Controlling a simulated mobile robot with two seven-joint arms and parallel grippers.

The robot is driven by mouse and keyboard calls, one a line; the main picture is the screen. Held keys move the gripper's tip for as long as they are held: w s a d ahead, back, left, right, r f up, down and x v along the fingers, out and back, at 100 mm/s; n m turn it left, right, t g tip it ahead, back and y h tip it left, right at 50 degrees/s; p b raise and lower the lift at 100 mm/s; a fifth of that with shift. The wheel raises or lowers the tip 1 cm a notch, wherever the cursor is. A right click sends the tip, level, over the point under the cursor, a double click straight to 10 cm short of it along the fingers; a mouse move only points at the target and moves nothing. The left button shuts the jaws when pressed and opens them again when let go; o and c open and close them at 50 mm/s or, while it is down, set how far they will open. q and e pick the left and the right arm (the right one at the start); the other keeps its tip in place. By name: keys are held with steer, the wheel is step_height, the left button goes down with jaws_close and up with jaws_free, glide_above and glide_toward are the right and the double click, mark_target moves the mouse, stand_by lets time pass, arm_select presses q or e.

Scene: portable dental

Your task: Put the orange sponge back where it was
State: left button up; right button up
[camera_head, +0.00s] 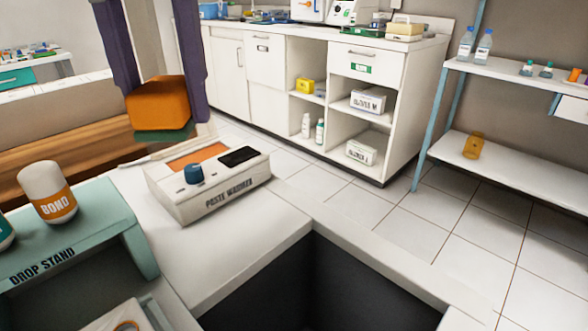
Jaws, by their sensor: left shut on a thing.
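The orange sponge (158,104) is a block with a dark green underside, at the upper left of the head view. My left gripper (166,100) comes down from the top edge with two purple fingers, one at each side of the sponge, and is shut on it. The sponge appears beyond the paste warmer's left end, in front of a brown wooden surface. I cannot tell its exact height or whether it touches anything below. My right gripper is not in view.
A white paste warmer (225,196) with a blue knob stands on the white counter (180,245). A teal drop stand (75,245) at the left holds a BOND bottle (47,192). A dark opening (330,285) lies in front. White cabinets (265,95) and a shelf unit (500,170) stand behind.

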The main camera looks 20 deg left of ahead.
arm_select(q)
steer(key=b, duration=0.2)
glide_above(206, 260)
step_height(206, 260, down, 13)
steer(key=shift+s, duration=0.1)
steer(key=shift+f, duration=2.35)
steer(key=shift+f+b, duration=0.15)
steer(key=shift+b, duration=0.2)
steer(key=o, duration=1.3)
steer(key=shift+r, duration=0.5)
step_height(206, 260, up, 12)
steer(key=p, duration=0.2)
steer(key=shift+f, duration=0.25)
